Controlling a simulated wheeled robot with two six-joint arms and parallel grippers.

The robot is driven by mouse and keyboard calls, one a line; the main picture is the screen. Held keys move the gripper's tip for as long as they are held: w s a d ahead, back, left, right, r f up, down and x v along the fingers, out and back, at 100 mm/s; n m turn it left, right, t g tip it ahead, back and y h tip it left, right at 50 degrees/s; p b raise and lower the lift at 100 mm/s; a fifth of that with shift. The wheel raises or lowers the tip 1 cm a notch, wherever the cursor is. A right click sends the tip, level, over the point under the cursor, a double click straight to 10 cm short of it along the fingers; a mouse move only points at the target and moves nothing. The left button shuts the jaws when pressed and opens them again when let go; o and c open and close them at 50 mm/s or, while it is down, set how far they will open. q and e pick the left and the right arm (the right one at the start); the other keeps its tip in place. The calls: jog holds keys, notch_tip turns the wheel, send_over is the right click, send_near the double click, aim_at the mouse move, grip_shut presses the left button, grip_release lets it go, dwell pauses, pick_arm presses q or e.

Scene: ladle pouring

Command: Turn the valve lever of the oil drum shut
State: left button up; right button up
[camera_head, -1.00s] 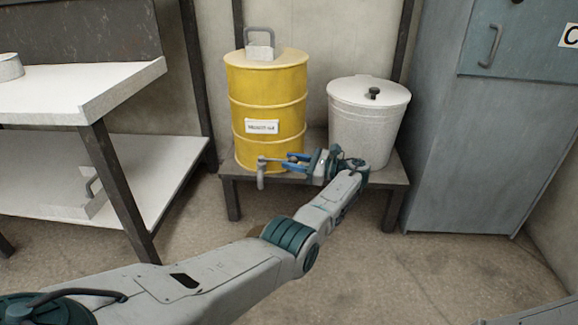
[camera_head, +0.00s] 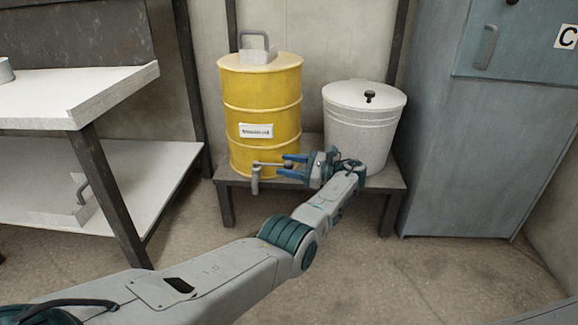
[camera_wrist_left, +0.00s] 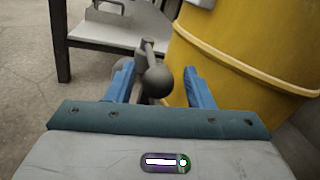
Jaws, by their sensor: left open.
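The yellow oil drum (camera_head: 262,100) stands upright on a low bench, with a pale label on its front. Its grey valve (camera_head: 255,178) sticks out low at the front, with a thin lever pointing right toward my left gripper (camera_head: 286,165). That gripper is open, its blue fingers spread at the lever's end. In the left wrist view the lever's round dark knob (camera_wrist_left: 158,80) lies between the two finger tips, with gaps visible on both sides. The drum (camera_wrist_left: 240,50) fills the right of that view. My right gripper is not in view.
A white lidded bin (camera_head: 362,125) stands on the same bench (camera_head: 228,192), right of the drum and behind my left wrist. A white-topped table (camera_head: 90,95) is at left, a blue-grey cabinet (camera_head: 460,150) at right. The floor before the bench is clear.

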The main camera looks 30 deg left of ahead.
pick_arm(q)
jog(key=shift+w+d, duration=0.1)
jog(key=shift+d, duration=0.15)
jog(key=b+v, duration=0.5)
jog(key=v, duration=0.2)
dwell(0.5)
